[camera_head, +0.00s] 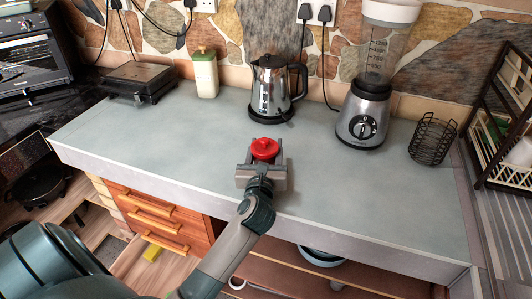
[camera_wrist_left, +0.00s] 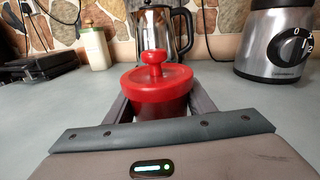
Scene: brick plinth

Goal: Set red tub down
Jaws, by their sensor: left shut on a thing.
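The red tub (camera_head: 265,149) has a round lid with a knob on top. It is upright between the fingers of my left gripper (camera_head: 263,159), which is shut on it, near the front middle of the grey counter (camera_head: 340,190). In the left wrist view the red tub (camera_wrist_left: 157,88) shows close up between the two dark fingers of the left gripper (camera_wrist_left: 158,106). The gripper body hides the tub's base, so I cannot tell whether it touches the counter. My right gripper is not in view.
A steel kettle (camera_head: 272,88) stands behind the tub. A blender (camera_head: 366,105) and a black wire basket (camera_head: 432,139) stand to the right. A green-lidded canister (camera_head: 205,75) and a dark grill (camera_head: 137,80) stand at the back left. The counter around the tub is clear.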

